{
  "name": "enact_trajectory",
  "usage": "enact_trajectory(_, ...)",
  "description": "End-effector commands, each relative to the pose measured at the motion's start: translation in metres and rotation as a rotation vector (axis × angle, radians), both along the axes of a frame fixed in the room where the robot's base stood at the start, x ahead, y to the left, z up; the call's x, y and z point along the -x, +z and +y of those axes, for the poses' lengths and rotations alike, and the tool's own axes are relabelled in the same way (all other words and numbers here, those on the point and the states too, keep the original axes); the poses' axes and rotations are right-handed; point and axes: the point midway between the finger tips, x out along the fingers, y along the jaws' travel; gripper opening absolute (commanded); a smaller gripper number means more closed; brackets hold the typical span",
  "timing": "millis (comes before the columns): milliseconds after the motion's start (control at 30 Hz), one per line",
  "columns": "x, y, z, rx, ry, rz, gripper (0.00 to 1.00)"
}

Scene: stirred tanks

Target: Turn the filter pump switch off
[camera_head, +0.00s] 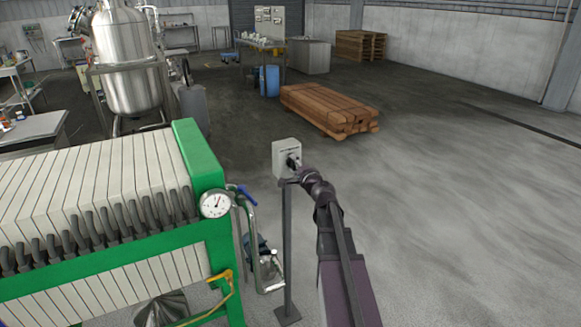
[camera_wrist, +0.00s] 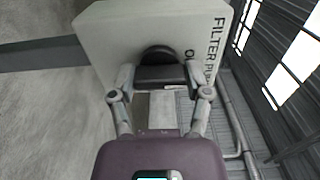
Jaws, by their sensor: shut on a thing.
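The filter pump switch box (camera_head: 287,158) is a light grey box on top of a grey post (camera_head: 288,250), right of the green filter press. In the wrist view the box (camera_wrist: 120,35) fills the upper middle and shows the lettering "FILTER PU..." in part. Its black knob (camera_wrist: 158,56) sits between the fingers. My gripper (camera_wrist: 160,82) is shut on the knob, with one finger on each side. In the head view my gripper (camera_head: 296,166) is at the box's front face, and the knob is mostly hidden there. The knob's exact setting cannot be read.
The green filter press (camera_head: 205,165) with white plates and a gauge (camera_head: 215,204) stands at the left. Pipes with a blue handle (camera_head: 246,196) run between it and the post. Strapped wooden planks (camera_head: 325,108) lie beyond. The floor at the right is clear.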

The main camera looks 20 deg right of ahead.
Motion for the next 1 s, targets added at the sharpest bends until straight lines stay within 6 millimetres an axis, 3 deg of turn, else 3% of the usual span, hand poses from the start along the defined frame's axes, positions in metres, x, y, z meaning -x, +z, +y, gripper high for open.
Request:
enact_trajectory(33,-0.002,0.001,-0.001,-0.005,-0.001,-0.002,0.66)
enact_trajectory(133,-0.002,0.001,-0.001,-0.004,0.000,-0.001,0.95)
enact_trajectory(167,-0.002,0.001,0.000,-0.003,0.000,-0.001,0.97)
enact_trajectory(667,0.002,0.000,0.000,0.000,0.000,0.000,0.97)
enact_trajectory(1000,0.034,0.000,0.000,0.000,0.000,0.000,0.97)
